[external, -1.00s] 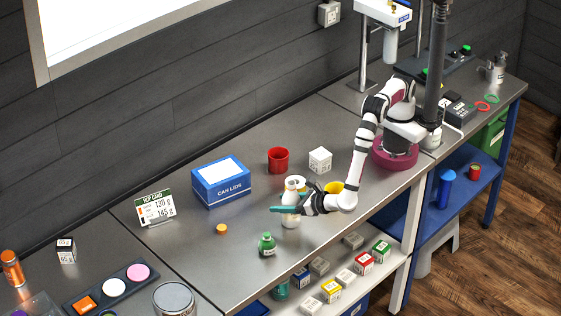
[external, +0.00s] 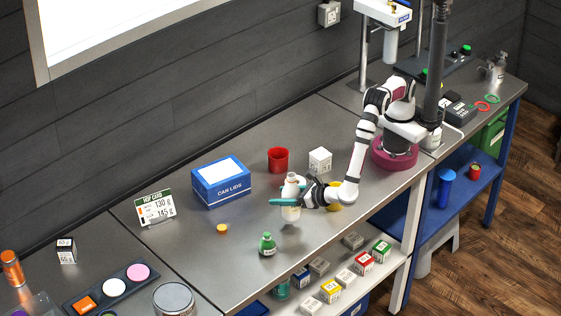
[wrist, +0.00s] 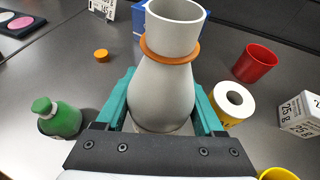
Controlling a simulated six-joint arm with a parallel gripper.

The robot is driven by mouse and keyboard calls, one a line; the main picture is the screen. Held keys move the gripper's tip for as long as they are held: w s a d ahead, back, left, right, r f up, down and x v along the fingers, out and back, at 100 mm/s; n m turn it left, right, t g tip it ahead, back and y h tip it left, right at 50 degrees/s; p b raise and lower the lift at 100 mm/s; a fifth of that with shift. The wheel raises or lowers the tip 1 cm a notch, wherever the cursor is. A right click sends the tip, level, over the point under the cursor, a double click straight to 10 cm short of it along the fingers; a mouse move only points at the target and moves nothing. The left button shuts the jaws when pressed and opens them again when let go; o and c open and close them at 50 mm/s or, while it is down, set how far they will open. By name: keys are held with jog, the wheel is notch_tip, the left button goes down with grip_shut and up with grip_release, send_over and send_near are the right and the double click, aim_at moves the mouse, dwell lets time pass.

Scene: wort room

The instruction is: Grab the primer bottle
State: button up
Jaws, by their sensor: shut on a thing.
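The pale bottle with an open neck and an orange ring (wrist: 168,85), which I take to be the primer bottle, stands upright between my teal fingers in the wrist view. My gripper (wrist: 163,115) is shut on its lower body. In the external view the bottle (external: 291,186) is upright in my gripper (external: 289,202), seemingly a little above the bench. Its base is partly hidden by my gripper in the wrist view. I see no readable label on it.
A green bottle (external: 267,244) stands in front, and an orange cap (external: 222,229) lies to the left. A yellow-and-white roll (wrist: 232,102) stands close to my right finger. Behind are a red cup (external: 278,160), white box (external: 320,160) and blue can-lids box (external: 221,183).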

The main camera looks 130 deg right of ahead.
jog(key=s+d+r, duration=0.6)
jog(key=d+r, duration=0.2)
jog(key=d, duration=0.1)
jog(key=shift+s+d, duration=0.25)
jog(key=shift+s, duration=0.15)
dwell(0.7)
dwell(0.8)
